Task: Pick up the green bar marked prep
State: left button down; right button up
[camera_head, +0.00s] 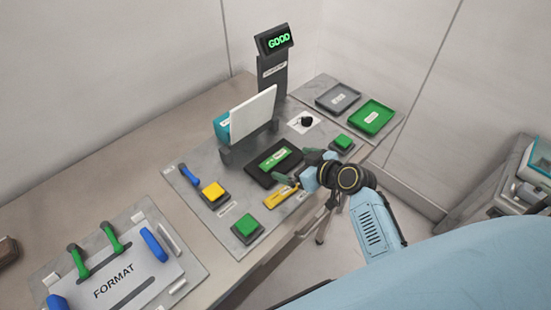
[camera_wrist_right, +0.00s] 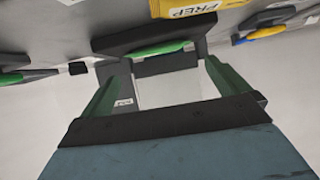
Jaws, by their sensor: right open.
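A green bar (camera_head: 274,160) with a pale label lies in a black tray (camera_head: 262,179) on the grey station plate; its marking is too small to read in the head view. In the right wrist view a green bar (camera_wrist_right: 155,50) shows beyond my fingers. My left gripper is out of view.
Green and yellow buttons (camera_head: 213,191) surround the tray. Grey (camera_head: 338,97) and green (camera_head: 371,117) trays sit at right, a FORMAT plate (camera_head: 120,277) at left.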

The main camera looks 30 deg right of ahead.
aim_at(276, 157)
jog(key=shift+x, duration=3.3)
jog(key=shift+d, duration=0.2)
jog(key=c, duration=0.9)
